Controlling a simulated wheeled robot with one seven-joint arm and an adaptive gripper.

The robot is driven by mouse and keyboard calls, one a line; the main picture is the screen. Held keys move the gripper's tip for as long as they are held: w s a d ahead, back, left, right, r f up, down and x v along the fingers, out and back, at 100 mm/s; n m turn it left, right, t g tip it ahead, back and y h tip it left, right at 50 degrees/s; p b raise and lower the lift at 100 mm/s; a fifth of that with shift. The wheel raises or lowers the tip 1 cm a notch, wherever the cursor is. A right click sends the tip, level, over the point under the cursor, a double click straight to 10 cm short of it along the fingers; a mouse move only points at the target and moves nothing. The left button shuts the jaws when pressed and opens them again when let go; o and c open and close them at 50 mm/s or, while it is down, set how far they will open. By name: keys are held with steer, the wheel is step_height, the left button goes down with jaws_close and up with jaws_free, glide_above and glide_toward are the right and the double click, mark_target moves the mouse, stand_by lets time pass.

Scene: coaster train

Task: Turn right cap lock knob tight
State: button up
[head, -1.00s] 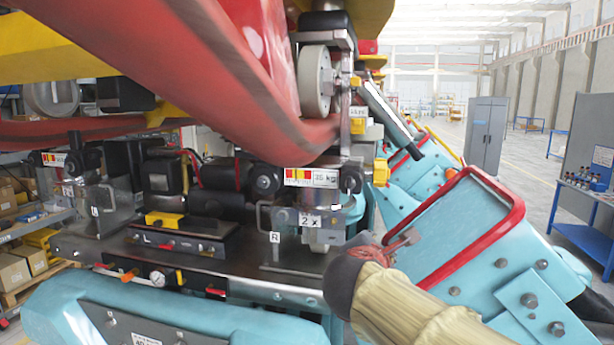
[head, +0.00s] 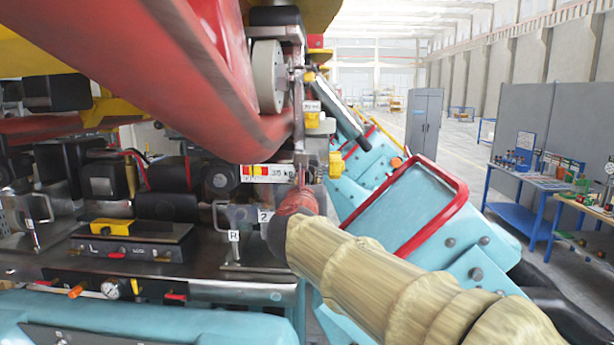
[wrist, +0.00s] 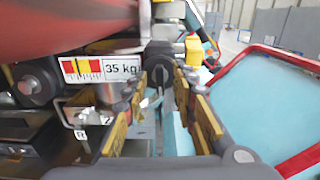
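A black knob (wrist: 158,60) sits just right of the "35 kg" label, ahead of my fingertips in the wrist view. A narrow grey key-like shape shows below it. My gripper (wrist: 161,88) is open, its two yellow-padded fingers on either side of the line to this knob, with nothing held. I cannot tell whether the fingers touch it. Another black round knob (wrist: 35,85) is left of the label and also shows in the head view (head: 222,180). In the head view my arm's end covers the right knob.
A red rail (head: 190,70) hangs low over the car. A yellow block (wrist: 193,50) is close right of the knob. A teal seat body with a red bar (head: 415,205) is near my arm on the right.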

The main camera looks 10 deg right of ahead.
steer(key=shift+x, duration=0.85)
steer(key=shift+w+d, duration=0.1)
steer(key=shift+w, duration=0.2)
steer(key=shift+c, duration=1.1)
jaws_close()
